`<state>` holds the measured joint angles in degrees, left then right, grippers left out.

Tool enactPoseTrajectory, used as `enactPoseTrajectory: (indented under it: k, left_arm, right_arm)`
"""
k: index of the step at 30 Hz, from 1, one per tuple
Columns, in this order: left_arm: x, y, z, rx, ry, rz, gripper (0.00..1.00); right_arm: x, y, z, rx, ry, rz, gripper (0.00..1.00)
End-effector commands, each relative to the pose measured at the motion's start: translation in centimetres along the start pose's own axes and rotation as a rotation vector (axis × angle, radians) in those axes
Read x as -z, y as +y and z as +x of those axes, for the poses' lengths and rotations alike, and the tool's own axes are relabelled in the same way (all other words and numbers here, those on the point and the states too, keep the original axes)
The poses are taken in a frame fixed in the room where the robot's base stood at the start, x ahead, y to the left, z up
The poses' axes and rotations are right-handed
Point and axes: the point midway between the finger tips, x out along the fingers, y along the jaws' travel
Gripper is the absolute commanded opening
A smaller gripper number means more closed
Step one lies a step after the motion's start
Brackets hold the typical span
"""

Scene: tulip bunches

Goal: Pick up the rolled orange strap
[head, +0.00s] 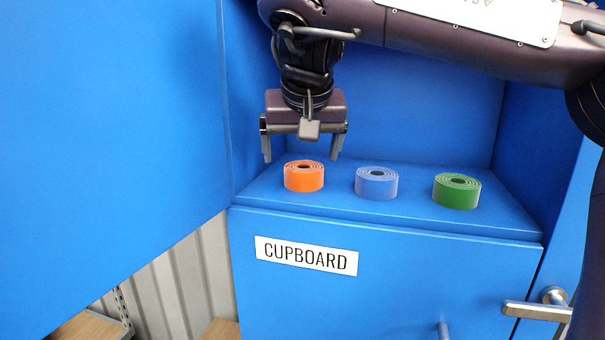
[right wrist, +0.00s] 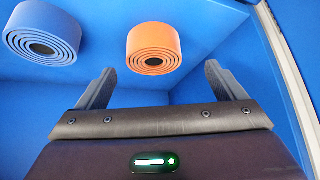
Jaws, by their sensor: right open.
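The rolled orange strap (head: 304,178) lies on the blue cupboard shelf, at the left of a row of three rolls. My right gripper (head: 303,158) is above it with its fingers pointing down, open and empty. In the head view the two fingers stand to the left and right of the strap, with their tips higher than its top. In the right wrist view the orange strap (right wrist: 153,50) shows beyond and between the two open fingers (right wrist: 157,80), not touching them. My left gripper is not in view.
A rolled blue strap (head: 376,184) and a rolled green strap (head: 457,191) sit to the right on the same shelf (head: 330,205). The cupboard's left door (head: 110,130) stands open beside the shelf. A white CUPBOARD label (head: 306,256) is on the panel below.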

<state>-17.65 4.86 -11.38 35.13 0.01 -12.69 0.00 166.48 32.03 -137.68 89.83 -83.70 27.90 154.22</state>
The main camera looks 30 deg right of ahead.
Motion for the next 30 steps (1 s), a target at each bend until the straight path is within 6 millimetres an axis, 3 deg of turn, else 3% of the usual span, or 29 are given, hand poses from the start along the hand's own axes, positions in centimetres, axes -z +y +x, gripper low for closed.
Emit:
enactPoseTrajectory:
  k: [5, 12, 16, 21, 30]
  left_arm:
    - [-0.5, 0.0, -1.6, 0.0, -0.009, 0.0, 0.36]
    - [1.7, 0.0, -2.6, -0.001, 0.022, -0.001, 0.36]
    - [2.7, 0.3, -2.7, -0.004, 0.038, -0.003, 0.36]
    - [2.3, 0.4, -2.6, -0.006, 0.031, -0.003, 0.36]
    - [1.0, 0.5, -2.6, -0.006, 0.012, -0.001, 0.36]
  right_arm:
    - [0.2, 0.5, 1.9, 0.003, -0.008, 0.001, 0.9]
    - [0.1, 0.7, 4.9, 0.002, -0.003, -0.001, 0.9]
    - [0.1, 0.7, 5.3, 0.001, -0.001, -0.001, 0.9]
    - [0.1, 0.7, 5.3, 0.001, 0.0, -0.002, 0.9]
    - [0.1, 0.7, 5.3, 0.001, 0.0, -0.002, 0.51]
